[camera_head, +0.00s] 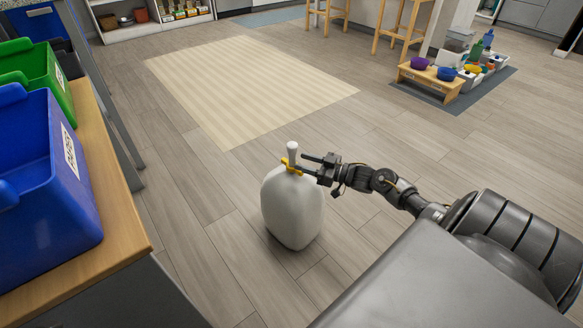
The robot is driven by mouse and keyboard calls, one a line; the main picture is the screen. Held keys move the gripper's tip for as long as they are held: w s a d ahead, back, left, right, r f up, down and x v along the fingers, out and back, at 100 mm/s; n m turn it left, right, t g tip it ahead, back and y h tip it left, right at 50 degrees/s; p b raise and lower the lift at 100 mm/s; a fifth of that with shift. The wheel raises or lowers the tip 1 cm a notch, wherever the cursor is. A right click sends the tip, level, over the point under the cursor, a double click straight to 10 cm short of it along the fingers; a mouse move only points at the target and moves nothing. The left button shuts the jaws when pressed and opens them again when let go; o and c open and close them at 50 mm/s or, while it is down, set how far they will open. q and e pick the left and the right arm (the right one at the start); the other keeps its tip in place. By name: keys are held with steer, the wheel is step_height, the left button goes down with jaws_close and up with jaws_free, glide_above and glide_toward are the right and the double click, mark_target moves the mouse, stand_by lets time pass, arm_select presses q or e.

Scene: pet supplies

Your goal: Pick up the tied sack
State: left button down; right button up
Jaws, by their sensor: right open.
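The tied sack (292,212) is a plump white bag standing upright on the wooden floor. A yellow tie (290,167) is wrapped around its neck, and a narrow white top sticks up above the tie. My right gripper (305,165) reaches in from the right at the height of the neck. Its jaws are open, with the fingertips close beside the tied neck. I cannot tell whether they touch it or how far the neck lies between them. My left gripper is not in view.
A wooden counter (122,212) at the left carries a blue bin (75,190) and a green bin (55,85). A beige rug (240,85) lies beyond the sack. A low wooden bowl stand (430,80) is at the back right. The floor around the sack is clear.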

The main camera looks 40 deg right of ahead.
mark_target(292, 156)
steer(key=shift+d+b+x, duration=0.15)
steer(key=shift+b+x, duration=0.55)
steer(key=shift+x, duration=0.6)
steer(key=shift+d+b+x, duration=0.15)
steer(key=shift+b+x, duration=0.55)
steer(key=shift+x, duration=0.65)
steer(key=shift+w, duration=0.1)
jaws_close()
steer(key=shift+w+r, duration=0.15)
steer(key=shift+r, duration=0.05)
